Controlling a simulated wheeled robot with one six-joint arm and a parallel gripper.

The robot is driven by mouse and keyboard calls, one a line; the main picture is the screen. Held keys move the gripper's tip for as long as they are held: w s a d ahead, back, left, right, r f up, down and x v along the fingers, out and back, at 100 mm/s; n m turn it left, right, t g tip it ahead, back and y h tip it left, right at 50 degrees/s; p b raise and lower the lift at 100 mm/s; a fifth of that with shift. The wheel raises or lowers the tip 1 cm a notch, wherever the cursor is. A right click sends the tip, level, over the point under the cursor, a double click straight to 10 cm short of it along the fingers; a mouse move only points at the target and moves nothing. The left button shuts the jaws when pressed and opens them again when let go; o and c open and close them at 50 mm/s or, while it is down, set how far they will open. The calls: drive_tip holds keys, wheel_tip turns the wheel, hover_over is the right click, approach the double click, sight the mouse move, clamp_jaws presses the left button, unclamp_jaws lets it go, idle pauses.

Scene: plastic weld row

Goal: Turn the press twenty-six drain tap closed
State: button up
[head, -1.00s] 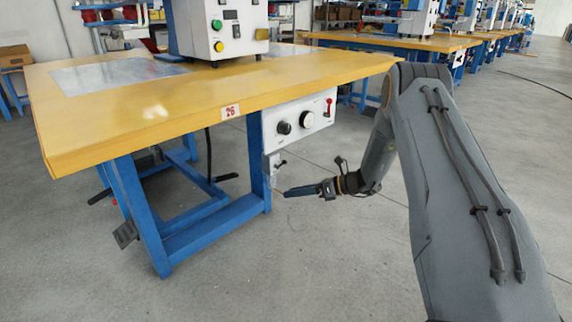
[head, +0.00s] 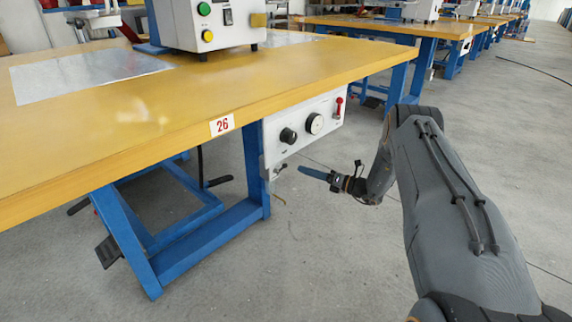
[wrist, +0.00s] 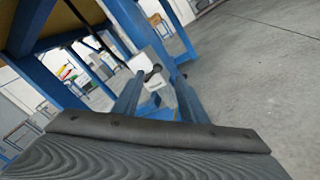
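The bench labelled 26 (head: 222,125) has a white control box (head: 272,150) under its front edge. A small metal tap (head: 279,170) hangs at the box's lower corner; its handle position is too small to tell. In the wrist view a dark tap handle (wrist: 152,74) shows ahead, between my finger lines and beyond the tips. My gripper (head: 303,170) is just right of the tap in the head view, apart from it. In the wrist view its two blue-grey fingers (wrist: 159,80) are spread with nothing between them.
The box also carries a black knob (head: 288,136), a round gauge (head: 315,123) and a red lever (head: 338,107). A blue bench leg (head: 254,165) stands close left of the tap. Grey floor (head: 330,270) is clear in front.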

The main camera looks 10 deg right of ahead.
sight(281, 168)
drive_tip(key=b+x, duration=0.2)
drive_tip(key=x, duration=0.6)
drive_tip(key=shift+s+a, duration=0.3)
drive_tip(key=shift+a, duration=0.05)
